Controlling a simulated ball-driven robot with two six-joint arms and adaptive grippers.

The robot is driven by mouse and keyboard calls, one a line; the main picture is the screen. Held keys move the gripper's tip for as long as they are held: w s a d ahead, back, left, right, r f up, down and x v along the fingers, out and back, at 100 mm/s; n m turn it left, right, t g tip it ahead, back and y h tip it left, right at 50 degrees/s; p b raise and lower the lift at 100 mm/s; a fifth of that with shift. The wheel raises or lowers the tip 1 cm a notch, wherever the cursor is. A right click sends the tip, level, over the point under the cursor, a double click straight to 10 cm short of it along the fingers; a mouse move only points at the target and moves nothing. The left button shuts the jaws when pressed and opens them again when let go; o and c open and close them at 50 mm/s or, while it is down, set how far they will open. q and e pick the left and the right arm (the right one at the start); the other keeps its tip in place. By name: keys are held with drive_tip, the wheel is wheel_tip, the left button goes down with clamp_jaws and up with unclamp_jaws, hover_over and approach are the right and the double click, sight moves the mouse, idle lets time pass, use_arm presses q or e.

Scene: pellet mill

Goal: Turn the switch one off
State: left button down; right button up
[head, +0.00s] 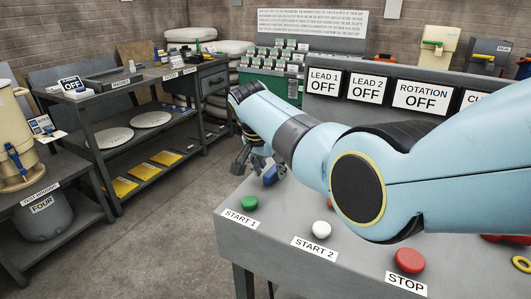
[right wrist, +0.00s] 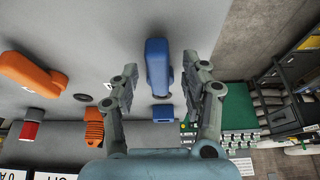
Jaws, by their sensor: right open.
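A blue switch handle (right wrist: 157,65) stands on the grey console top in the right wrist view, between the two fingers of my right gripper, with gaps showing on both sides. In the head view the blue switch (head: 271,175) is partly hidden by my right gripper (head: 257,164). The gripper is open and empty, pointing down at the console. No label naming the switch is readable. An orange switch handle (right wrist: 32,73) stands to the left in the wrist view. My left gripper is out of view.
The console (head: 275,239) carries a green button (head: 250,203), a white button (head: 321,229) and a red stop button (head: 410,260). Behind it, signs read LEAD 1 OFF (head: 323,83), LEAD 2 OFF (head: 366,89) and ROTATION OFF (head: 421,97). Shelving (head: 97,127) stands left, across open floor.

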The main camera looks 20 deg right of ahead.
drive_tip(key=v, duration=1)
drive_tip(key=shift+s+r, duration=0.2)
drive_tip(key=shift+r, duration=0.1)
drive_tip(key=shift+a, duration=0.1)
